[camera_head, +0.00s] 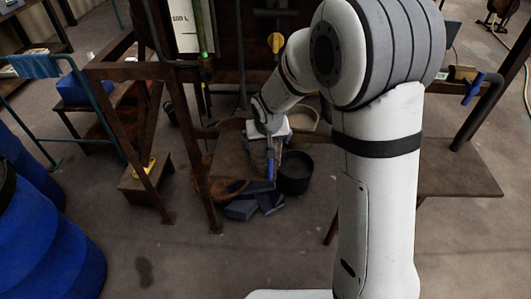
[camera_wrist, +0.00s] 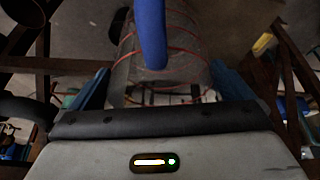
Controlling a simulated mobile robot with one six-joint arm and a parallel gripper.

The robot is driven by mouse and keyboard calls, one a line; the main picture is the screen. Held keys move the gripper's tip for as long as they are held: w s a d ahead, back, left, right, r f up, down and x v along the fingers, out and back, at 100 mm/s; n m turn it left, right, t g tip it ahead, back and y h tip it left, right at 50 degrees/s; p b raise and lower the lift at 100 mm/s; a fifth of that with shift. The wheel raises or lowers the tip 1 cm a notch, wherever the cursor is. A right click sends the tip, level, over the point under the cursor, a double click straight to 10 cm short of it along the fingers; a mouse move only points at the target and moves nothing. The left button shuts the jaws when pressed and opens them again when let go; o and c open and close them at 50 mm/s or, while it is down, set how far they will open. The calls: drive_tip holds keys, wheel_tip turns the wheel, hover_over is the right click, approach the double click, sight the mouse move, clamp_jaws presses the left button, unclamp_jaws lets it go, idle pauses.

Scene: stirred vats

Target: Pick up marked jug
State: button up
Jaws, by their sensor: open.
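The marked jug (camera_wrist: 185,62) is a greyish, see-through vessel with red lines around it and a blue handle (camera_wrist: 152,35). In the wrist view it lies between the two fingers of my gripper (camera_wrist: 162,88), with the handle towards the camera. The fingers are open, one on each side; I cannot tell whether either touches the jug. In the head view my gripper (camera_head: 270,143) is low beneath the rusty frame, and the blue handle (camera_head: 270,165) shows just below it. The rest of the jug is mostly hidden or too small to make out there.
Blue pieces (camera_head: 255,204) lie on the floor in front. Rusty frame legs (camera_head: 207,165) stand to the left. Blue barrels (camera_head: 45,245) fill the near left.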

drive_tip(key=shift+x, duration=0.75)
drive_tip(key=c, duration=0.9)
drive_tip(key=shift+r, duration=0.15)
